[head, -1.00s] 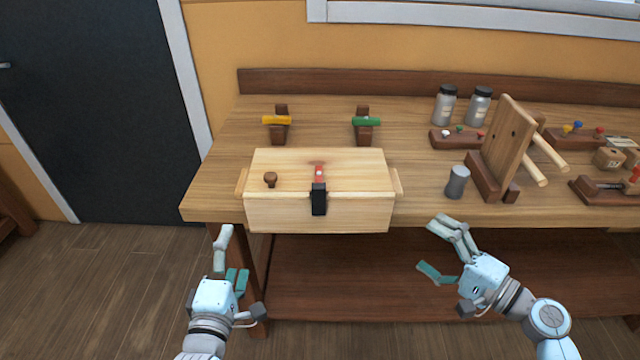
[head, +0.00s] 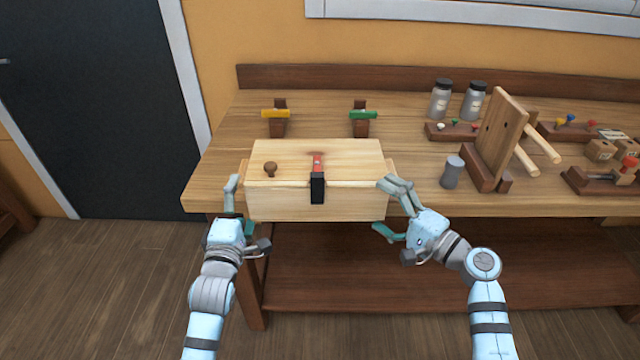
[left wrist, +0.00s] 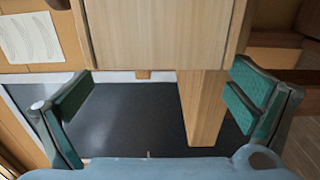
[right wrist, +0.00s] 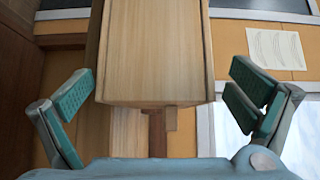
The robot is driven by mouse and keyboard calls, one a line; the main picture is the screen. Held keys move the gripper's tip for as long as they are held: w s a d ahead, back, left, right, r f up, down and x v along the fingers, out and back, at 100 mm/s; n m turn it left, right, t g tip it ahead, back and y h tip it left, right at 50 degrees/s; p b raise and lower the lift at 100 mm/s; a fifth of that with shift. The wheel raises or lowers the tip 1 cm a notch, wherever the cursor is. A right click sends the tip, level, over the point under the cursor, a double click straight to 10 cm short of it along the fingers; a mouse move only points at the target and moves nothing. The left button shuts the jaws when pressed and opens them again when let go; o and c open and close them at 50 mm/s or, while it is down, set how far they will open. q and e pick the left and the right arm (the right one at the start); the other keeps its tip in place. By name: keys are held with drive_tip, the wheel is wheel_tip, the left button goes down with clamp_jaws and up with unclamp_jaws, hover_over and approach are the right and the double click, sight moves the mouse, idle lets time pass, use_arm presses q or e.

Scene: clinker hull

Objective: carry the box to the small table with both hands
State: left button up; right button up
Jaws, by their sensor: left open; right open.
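The pale wooden box (head: 280,205) sits shut at the front edge of the workbench, with a black latch on its front and a knob on its lid. Pale handles stick out at its two ends. My left gripper (head: 240,208) is open beside the box's left end. My right gripper (head: 385,208) is open at the box's right end. The wooden end of the box shows between the open fingers in the left wrist view (left wrist: 160,35) and right wrist view (right wrist: 155,50). Neither gripper visibly grips it. The small table cannot be identified in view.
The workbench (head: 215,165) carries a yellow-topped and a green-topped wooden stand behind the box. A grey cylinder (head: 452,172), a wooden upright rack (head: 505,135) and two jars stand to the right. A lower shelf (head: 340,275) runs underneath. Open floor (head: 110,280) lies left.

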drive_tip(key=x, duration=0.2)
drive_tip(key=shift+w+a, duration=0.25)
drive_tip(key=shift+w, duration=0.05)
use_arm(q)
drive_tip(key=w, duration=0.4)
use_arm(e)
drive_tip(key=shift+w+a, duration=0.3)
drive_tip(key=shift+a, duration=0.1)
